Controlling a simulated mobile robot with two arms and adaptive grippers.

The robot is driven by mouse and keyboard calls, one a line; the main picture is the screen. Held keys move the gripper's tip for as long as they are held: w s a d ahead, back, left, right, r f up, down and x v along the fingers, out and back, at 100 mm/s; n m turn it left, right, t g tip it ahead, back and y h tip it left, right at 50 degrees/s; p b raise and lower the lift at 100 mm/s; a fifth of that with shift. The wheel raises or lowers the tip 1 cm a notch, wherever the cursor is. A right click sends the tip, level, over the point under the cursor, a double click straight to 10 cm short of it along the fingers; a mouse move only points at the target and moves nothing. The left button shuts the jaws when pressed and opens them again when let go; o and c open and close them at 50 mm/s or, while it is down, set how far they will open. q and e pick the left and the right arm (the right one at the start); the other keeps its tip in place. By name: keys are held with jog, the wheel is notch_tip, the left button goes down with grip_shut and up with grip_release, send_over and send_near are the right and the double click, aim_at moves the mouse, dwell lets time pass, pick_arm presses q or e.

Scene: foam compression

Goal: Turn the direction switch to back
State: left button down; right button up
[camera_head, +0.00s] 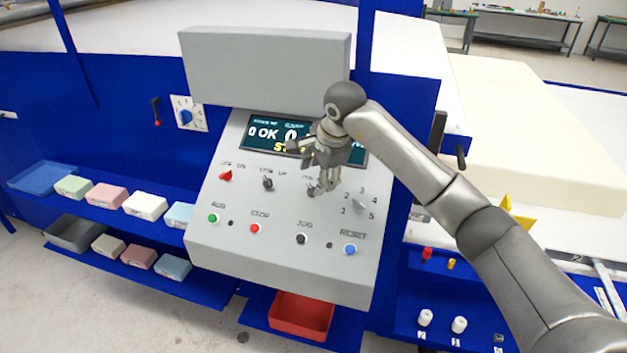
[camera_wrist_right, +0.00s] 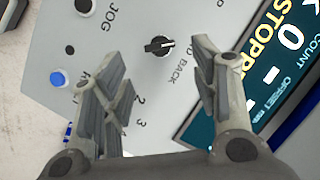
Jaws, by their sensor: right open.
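The direction switch (camera_wrist_right: 159,46) is a black rotary knob on the grey control panel (camera_head: 218,245). In the right wrist view it lies just beyond and between my finger tips, with a pale mark on its right side. Beside it I read "BACK" and the end of another word; which one the mark points to I cannot tell. In the head view my right gripper (camera_head: 306,168) covers the switch. The right gripper, also in the wrist view (camera_wrist_right: 148,68), is open with nothing between its fingers. Whether a finger touches the panel is unclear. My left gripper is out of view.
Near the switch are another black knob (camera_head: 268,184), a red switch (camera_head: 226,176), a numbered dial (camera_head: 359,204), and green, red (camera_head: 255,229), black and blue (camera_head: 350,250) buttons. A screen (camera_head: 262,130) sits above. A red bin (camera_head: 301,317) is below.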

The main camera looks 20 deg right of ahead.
aim_at(312, 192)
jog(key=p+x, duration=0.1)
jog(key=x, duration=0.3)
jog(key=shift+p, duration=0.35)
jog(key=shift+x, duration=0.9)
jog(key=c, duration=1)
jog(key=shift+f+b, duration=0.15)
jog(key=shift+b, duration=0.45)
jog(key=m+t+b, duration=0.1)
jog(key=m+b, duration=0.3)
jog(key=b, duration=0.3)
jog(key=m+t+h+b, duration=0.1)
jog(key=m+t+b, duration=0.1)
jog(key=m+b, duration=0.3)
jog(key=m+t+h+b, duration=0.1)
jog(key=m+b, duration=0.3)
jog(key=b, duration=0.7)
jog(key=shift+s+a+f+m+t, duration=0.25)
jog(key=shift+s+f+m+t, duration=0.05)
jog(key=shift+s+f, duration=0.1)
pick_arm(q)
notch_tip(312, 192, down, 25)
jog(key=b, duration=0.2)
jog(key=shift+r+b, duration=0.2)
jog(key=shift+b, duration=0.2)
pick_arm(e)
jog(key=shift+r+m+h, duration=0.25)
jog(key=shift+m+h, duration=0.15)
jog(key=shift+m, duration=0.8)
jog(key=o, duration=1)
